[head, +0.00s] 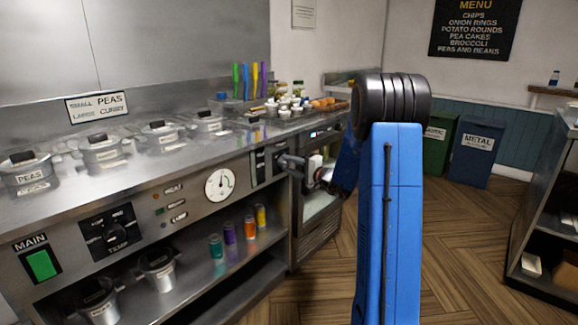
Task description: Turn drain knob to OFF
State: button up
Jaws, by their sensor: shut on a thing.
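My gripper (287,162) is at the right end of the steel range's front panel (190,205), right of the round gauge (220,184). Its jaws are at the panel face and shut on a small part there, which I take to be the drain knob. The jaws hide the knob, so its pointer and any OFF mark cannot be read. My blue arm stands in front of the right part of the view.
A TEMP dial (107,231) and a green MAIN switch (42,264) are on the panel's left. Lidded pots (103,153) line the top. Coloured bottles (249,229) stand on the shelf below. A counter (545,215) stands at right; the wooden floor (460,260) between is clear.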

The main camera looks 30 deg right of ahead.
jog(key=shift+f, duration=0.1)
jog(key=o, duration=1.1)
jog(key=shift+c, duration=0.2)
jog(key=v, duration=1.7)
jog(key=shift+s, duration=0.2)
